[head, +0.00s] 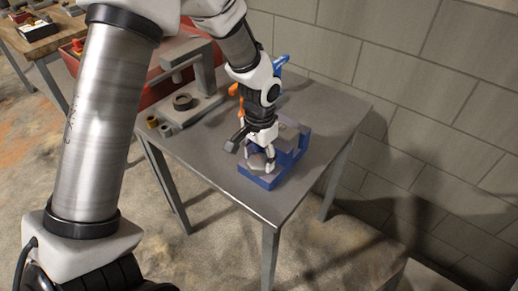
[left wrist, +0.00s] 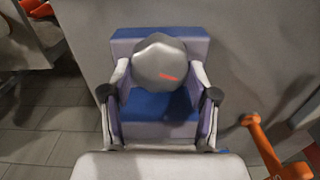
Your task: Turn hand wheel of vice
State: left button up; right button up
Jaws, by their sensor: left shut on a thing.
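The blue vice (head: 292,162) sits near the front right part of the grey table, and its blue body (left wrist: 160,107) shows in the left wrist view. Its grey, faceted hand wheel (left wrist: 160,60) has a short red mark on its face. My left gripper (head: 261,157) reaches down over the vice from above. In the left wrist view its two fingers stand on either side of the wheel, shut on it. In the head view the gripper partly hides the wheel. My right gripper is in neither view.
A grey press (head: 196,92) and small brass cups (head: 152,122) stand left of the vice on the table (head: 215,145). An orange handle (left wrist: 262,145) shows right of the vice in the wrist view. A block wall (head: 420,100) rises behind the table.

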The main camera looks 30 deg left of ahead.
aim_at(260, 159)
pick_arm(q)
jog(key=shift+w+r+m+p, duration=0.1)
jog(key=shift+w+m+p, duration=0.05)
jog(key=shift+m+p, duration=0.75)
jog(key=o, duration=0.9)
jog(key=shift+c, duration=0.2)
notch_tip(260, 159, up, 12)
